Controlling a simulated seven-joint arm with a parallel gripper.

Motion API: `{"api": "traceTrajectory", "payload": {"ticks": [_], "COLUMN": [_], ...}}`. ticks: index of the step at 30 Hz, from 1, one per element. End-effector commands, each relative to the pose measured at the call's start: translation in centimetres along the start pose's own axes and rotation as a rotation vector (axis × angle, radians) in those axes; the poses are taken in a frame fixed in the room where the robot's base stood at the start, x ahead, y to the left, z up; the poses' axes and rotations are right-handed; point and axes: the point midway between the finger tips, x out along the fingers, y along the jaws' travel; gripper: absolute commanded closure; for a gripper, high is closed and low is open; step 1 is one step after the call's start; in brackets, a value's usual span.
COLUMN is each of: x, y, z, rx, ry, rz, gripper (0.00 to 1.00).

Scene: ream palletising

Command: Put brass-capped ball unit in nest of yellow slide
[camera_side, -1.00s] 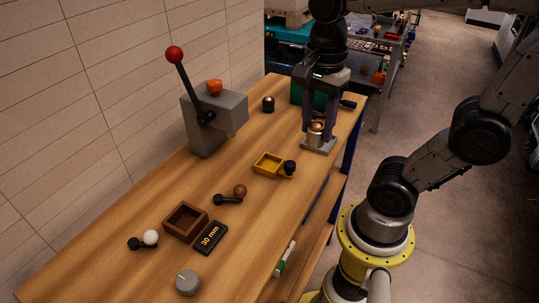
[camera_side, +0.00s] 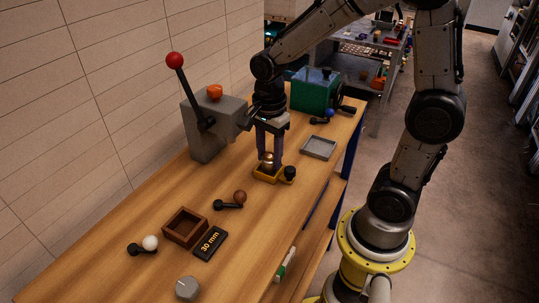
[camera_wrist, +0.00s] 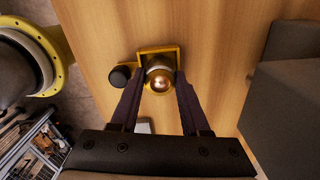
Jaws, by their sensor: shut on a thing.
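The yellow slide (camera_side: 262,177) lies on the bench with a black knob (camera_side: 289,174) at its right end. My gripper (camera_side: 269,156) is above it, fingers pointing down, shut on the brass-capped ball unit (camera_side: 267,160). In the wrist view the unit (camera_wrist: 160,80) shows its shiny brass cap between the fingertips, over the yellow slide's frame (camera_wrist: 158,49). The black knob (camera_wrist: 120,76) is left of it there. The ball unit's lower part is hidden, so I cannot tell whether it touches the nest.
A grey lever press (camera_side: 207,125) stands close on the left. An empty grey tray (camera_side: 319,148) lies to the right, with a green box (camera_side: 314,90) behind. A wooden box (camera_side: 185,227), a 30 mm block (camera_side: 210,243) and a brown ball piece (camera_side: 239,197) are in front.

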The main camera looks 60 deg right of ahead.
Motion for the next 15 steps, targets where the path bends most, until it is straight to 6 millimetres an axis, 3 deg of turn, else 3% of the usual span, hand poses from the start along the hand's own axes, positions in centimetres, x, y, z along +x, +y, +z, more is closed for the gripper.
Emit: {"api": "traceTrajectory", "payload": {"ticks": [13, 14, 15], "x": [0.67, 0.69, 0.67], "y": [0.02, 0.02, 0.02], "z": [0.0, 0.0, 0.0], "rx": [0.0, 0.0, 0.0], "ry": [0.0, 0.0, 0.0], "rz": [-0.001, -0.001, -0.001], "gripper": [1.0, 0.51, 0.43]}}
